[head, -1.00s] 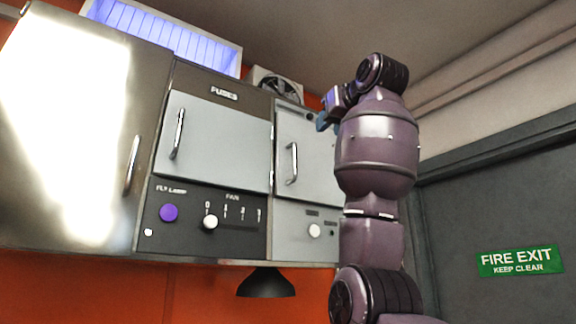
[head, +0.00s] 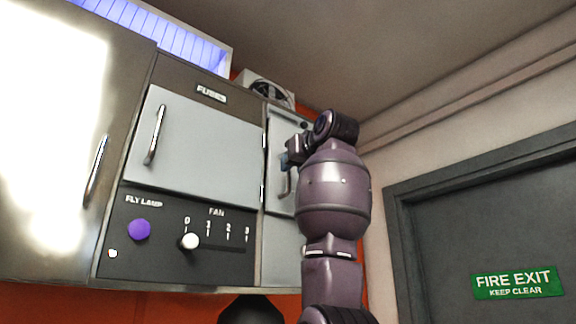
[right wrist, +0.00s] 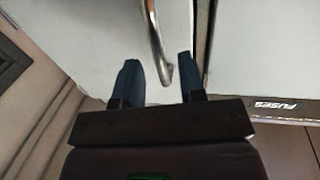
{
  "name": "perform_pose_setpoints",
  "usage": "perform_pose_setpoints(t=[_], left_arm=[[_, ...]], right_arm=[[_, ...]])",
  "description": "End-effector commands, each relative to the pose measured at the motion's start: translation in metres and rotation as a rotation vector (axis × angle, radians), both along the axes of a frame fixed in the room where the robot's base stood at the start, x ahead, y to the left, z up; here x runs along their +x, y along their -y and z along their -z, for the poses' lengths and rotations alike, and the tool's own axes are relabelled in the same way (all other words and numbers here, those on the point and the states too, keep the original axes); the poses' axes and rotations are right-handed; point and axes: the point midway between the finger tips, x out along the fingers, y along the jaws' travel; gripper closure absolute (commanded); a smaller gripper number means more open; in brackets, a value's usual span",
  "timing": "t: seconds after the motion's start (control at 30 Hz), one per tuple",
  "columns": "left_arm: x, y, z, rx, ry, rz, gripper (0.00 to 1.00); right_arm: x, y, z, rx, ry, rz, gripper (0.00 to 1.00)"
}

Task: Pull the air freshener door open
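The narrow pale grey door (head: 279,170) right of the fuses door looks like the air freshener door; no label on it is readable. It looks shut. Its metal bar handle (head: 286,188) is partly hidden behind my right gripper (head: 287,160) in the head view. In the right wrist view my right gripper (right wrist: 158,68) is open, its two dark blue fingers apart. The end of the handle (right wrist: 156,35) shows in the gap between them, and neither finger clearly touches it. The door's pale face (right wrist: 100,35) lies beyond. My left gripper is not in view.
Left of it is the fuses door (head: 200,145) with its own handle (head: 154,135). Below are a purple button (head: 139,230) and a fan slider (head: 189,241). A fan box (head: 268,90) sits on top. A fire exit door (head: 440,220) stands at right.

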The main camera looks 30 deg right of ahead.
Motion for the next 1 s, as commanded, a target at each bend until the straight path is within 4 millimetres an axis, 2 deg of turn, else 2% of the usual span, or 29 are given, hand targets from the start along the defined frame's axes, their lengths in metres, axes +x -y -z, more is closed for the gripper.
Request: perform_pose_setpoints(t=[0.1, 0.23, 0.63, 0.67, 0.9, 1.0], left_arm=[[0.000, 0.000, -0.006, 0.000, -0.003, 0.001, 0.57], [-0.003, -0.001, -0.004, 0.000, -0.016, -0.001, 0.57], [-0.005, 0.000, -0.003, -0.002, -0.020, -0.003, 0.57], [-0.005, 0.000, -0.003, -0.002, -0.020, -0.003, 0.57], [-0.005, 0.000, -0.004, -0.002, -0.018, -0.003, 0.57], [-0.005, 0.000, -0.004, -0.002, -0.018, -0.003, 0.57]], right_arm=[[0.017, 0.002, -0.001, 0.000, -0.002, 0.000, 0.63], [0.029, 0.004, -0.001, 0.000, -0.001, 0.000, 0.63], [0.035, 0.004, 0.000, 0.000, 0.001, 0.001, 0.63], [0.035, 0.004, 0.000, 0.000, 0.001, 0.001, 0.64], [0.034, 0.004, 0.000, 0.000, 0.001, 0.001, 1.00], [0.034, 0.004, 0.000, 0.000, 0.001, 0.001, 1.00]])
